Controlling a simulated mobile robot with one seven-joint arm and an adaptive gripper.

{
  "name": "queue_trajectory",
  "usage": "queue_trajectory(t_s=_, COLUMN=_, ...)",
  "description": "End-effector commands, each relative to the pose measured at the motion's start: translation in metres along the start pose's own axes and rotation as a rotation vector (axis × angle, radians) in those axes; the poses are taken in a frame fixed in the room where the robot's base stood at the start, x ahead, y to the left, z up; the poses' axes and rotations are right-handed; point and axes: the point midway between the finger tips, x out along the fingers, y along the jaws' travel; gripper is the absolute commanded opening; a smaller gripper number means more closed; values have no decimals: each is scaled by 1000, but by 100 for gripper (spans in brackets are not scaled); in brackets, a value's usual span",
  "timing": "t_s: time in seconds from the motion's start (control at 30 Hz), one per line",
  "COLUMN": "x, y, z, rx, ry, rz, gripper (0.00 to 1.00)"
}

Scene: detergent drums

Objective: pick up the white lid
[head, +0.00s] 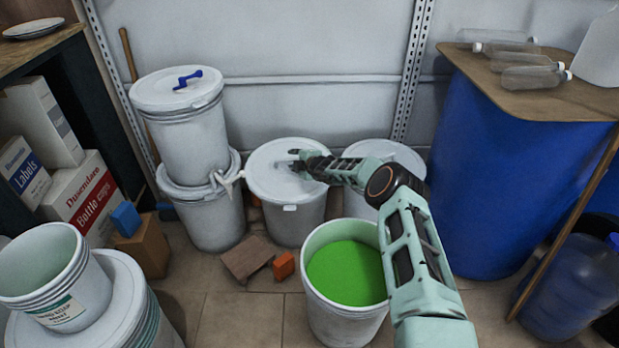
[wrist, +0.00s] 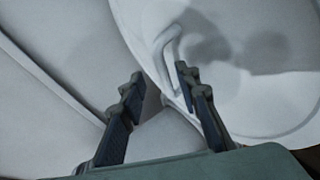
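A round white lid (head: 270,172) sits on the middle white drum by the back wall. My gripper (head: 293,160) reaches over this lid from the right. In the wrist view, the lid (wrist: 262,95) fills the right side, with a raised white ridge near its edge. My gripper (wrist: 158,90) is open there, its two dark fingers apart. The right finger overlaps the lid near the ridge, and the left finger is outside its edge. I see nothing clamped between them. I cannot tell whether a finger touches the lid. The arm hides part of the lid in the head view.
Stacked white drums (head: 192,140), topped by a blue handle, stand left. An open drum of green liquid (head: 347,273) stands in front, below my arm. A blue barrel (head: 490,170) stands right. A brown block (head: 247,257) and orange block (head: 284,265) lie on the floor.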

Motion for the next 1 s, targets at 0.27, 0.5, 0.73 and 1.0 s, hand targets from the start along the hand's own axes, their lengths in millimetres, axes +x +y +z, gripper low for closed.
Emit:
queue_trajectory(t_s=0.27, x=-13, y=1, z=-3, rx=-5, ry=3, rz=-4, gripper=30)
queue_trajectory(t_s=0.5, x=-36, y=-7, z=-2, rx=-5, ry=6, rz=-5, gripper=30)
queue_trajectory(t_s=0.73, x=-62, y=-20, z=4, rx=-1, ry=1, rz=-3, gripper=30)
queue_trajectory(t_s=1.0, x=-98, y=-40, z=9, rx=0, ry=-1, rz=-4, gripper=30)
